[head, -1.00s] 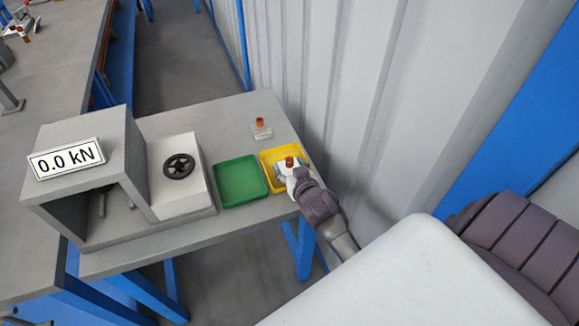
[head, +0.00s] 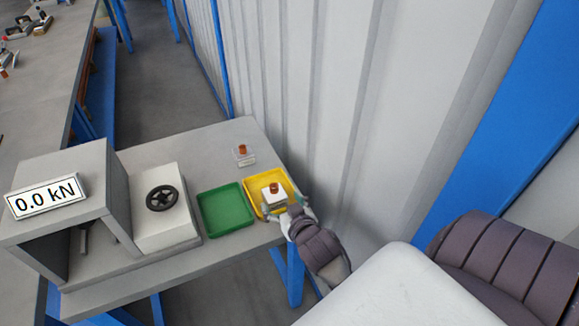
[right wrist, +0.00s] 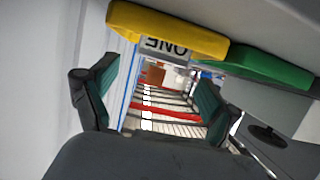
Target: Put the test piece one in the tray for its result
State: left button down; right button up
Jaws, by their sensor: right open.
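Test piece one (head: 274,198) is a pale block with a copper-coloured top, upright in the yellow tray (head: 287,178). Its label reading ONE (right wrist: 165,48) shows upside down in the right wrist view, beside the yellow tray's wall (right wrist: 165,28). My right gripper (head: 284,206) is open at the tray's near right side, with its fingers spread either side of the piece's near end. In the right wrist view the open fingers (right wrist: 155,95) have nothing clamped between them. The green tray (head: 226,210) is empty. My left gripper is not in view.
A second, similar piece (head: 244,155) stands on the table behind the trays. A press with a black handwheel (head: 162,198) and a display (head: 46,197) reading 0.0 kN stands at left. A corrugated wall (head: 340,110) rises close on the right.

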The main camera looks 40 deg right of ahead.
jog(key=v, duration=0.6)
jog(key=shift+s+r, duration=0.1)
dwell(0.3)
jog(key=s+a+f+n+g+y, duration=0.2)
jog(key=s+a+g, duration=0.3)
jog(key=s, duration=0.3)
jog(key=s+a+f+n+g+y, duration=0.25)
jog(key=s+a+g, duration=0.2)
jog(key=s, duration=0.35)
notch_tip(320, 180, down, 26)
jog(key=g, duration=0.2)
jog(key=s+d+f+g+h, duration=0.1)
jog(key=s+d+f, duration=0.2)
jog(key=s+f, duration=1.2)
jog(key=shift+s+f, duration=0.35)
jog(key=shift+s, duration=0.75)
